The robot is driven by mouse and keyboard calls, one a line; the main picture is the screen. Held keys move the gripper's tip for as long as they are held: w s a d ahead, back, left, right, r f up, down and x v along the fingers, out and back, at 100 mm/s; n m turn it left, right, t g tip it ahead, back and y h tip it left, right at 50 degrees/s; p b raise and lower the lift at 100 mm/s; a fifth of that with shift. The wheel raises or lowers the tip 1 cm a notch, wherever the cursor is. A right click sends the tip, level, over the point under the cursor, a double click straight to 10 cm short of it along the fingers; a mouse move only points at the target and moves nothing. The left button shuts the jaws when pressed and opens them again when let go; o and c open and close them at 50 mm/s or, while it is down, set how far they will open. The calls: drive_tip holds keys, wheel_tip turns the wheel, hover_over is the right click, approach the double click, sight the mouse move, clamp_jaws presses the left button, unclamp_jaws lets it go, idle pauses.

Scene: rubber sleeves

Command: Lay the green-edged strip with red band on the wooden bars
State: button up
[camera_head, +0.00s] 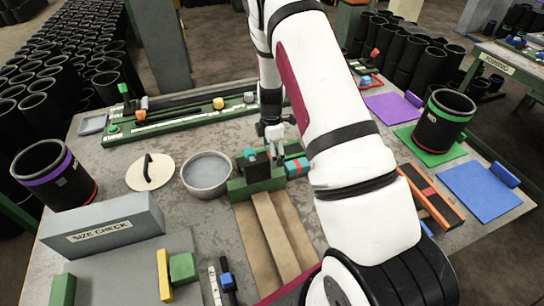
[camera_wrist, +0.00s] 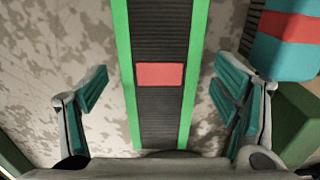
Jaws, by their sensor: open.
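The green-edged strip (camera_wrist: 160,110) is black and ribbed, with a red band (camera_wrist: 159,74) across it. It runs lengthwise through the middle of the wrist view, over a mottled grey surface. My gripper (camera_wrist: 162,88) is open, with one teal-padded finger on each side of the strip and a visible gap to each. In the head view my gripper (camera_head: 274,148) points down behind the green block. I cannot make out the strip there.
A teal block with a red band (camera_head: 297,166) sits right of my gripper, beside the green block (camera_head: 238,190). A grey bowl (camera_head: 207,174) and a round lid (camera_head: 137,173) stand left. An orange-edged strip (camera_head: 447,208) lies right of my arm. A SIZE CHECK box (camera_head: 105,228) is front left.

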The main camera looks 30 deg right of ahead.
drive_tip(key=shift+f, duration=0.25)
drive_tip(key=c, duration=1.4)
drive_tip(key=shift+o, duration=0.2)
drive_tip(key=shift+r, duration=0.15)
